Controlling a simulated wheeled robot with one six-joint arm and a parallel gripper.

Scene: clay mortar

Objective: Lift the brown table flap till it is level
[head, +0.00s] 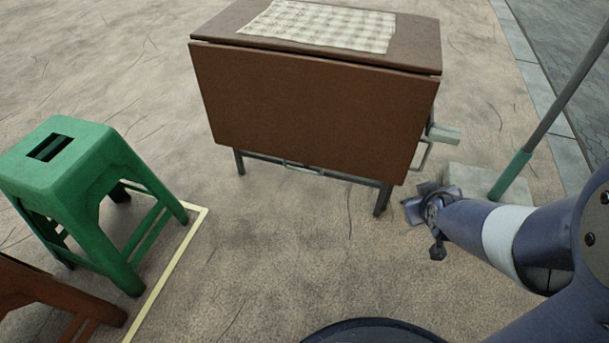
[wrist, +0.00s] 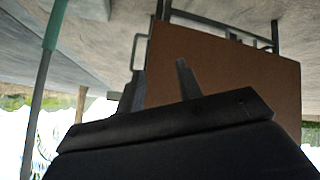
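The brown table flap (head: 305,100) hangs down, nearly upright, along the near side of the brown table (head: 415,35). It also shows in the wrist view (wrist: 235,75), which looks upside down. My gripper (head: 413,197) is to the right of the flap's lower right corner, low and beside the table's near right leg. Its two fingers stand apart with nothing between them in the wrist view (wrist: 162,75). In that view one finger overlaps the flap in the picture; I cannot tell how close it is.
A checked cloth (head: 325,25) lies on the tabletop. A pale bracket (head: 443,134) sticks out at the table's right side. A green pole (head: 512,174) stands in a block (head: 470,181) at the right. A green stool (head: 90,180) stands at the left. The ground before the flap is clear.

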